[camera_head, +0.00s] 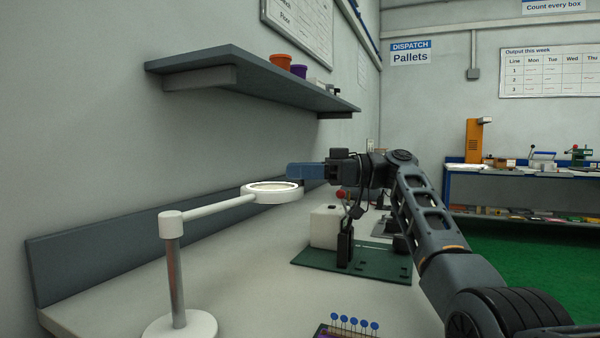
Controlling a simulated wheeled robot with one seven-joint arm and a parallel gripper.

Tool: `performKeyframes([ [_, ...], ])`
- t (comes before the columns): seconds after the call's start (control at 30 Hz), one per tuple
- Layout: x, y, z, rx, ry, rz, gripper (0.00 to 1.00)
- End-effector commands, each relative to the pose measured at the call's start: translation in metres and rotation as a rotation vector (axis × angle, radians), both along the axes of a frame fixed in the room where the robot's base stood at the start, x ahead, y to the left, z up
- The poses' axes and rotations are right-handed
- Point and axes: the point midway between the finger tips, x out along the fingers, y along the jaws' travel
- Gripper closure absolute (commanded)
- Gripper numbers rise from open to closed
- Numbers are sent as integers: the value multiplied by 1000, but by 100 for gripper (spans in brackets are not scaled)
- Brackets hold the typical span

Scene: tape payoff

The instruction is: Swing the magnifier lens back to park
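The magnifier stands at the left of the bench, with a white round base (182,325), a grey post (177,280) and a white arm (222,208) reaching right. Its ring-shaped lens head (272,198) is at the arm's end, level, above the bench. My gripper (291,171) has blue fingers pointing left, just behind and above the right part of the lens ring. Whether the fingers touch the ring cannot be told. The fingers are seen side-on, so the gap between them does not show. No park mark for the lens is identifiable.
A green board (375,262) with a white box (325,228) and dark fixtures sits beneath my arm. Several blue-headed pins (353,324) stand at the front. A shelf (250,68) overhangs the bench at the wall. The bench top (250,270) between magnifier and board is clear.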

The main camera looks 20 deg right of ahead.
Motion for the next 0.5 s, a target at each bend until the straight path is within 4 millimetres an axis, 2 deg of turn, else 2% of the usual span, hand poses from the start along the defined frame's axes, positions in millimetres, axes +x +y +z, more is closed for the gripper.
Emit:
performKeyframes([
  [0.03, 0, 2, 8, 5, -10, -1, 67],
  [0.2, 0, 1, 5, 3, -6, 1, 53],
  [0.5, -2, -4, 3, 1, -2, 1, 53],
])
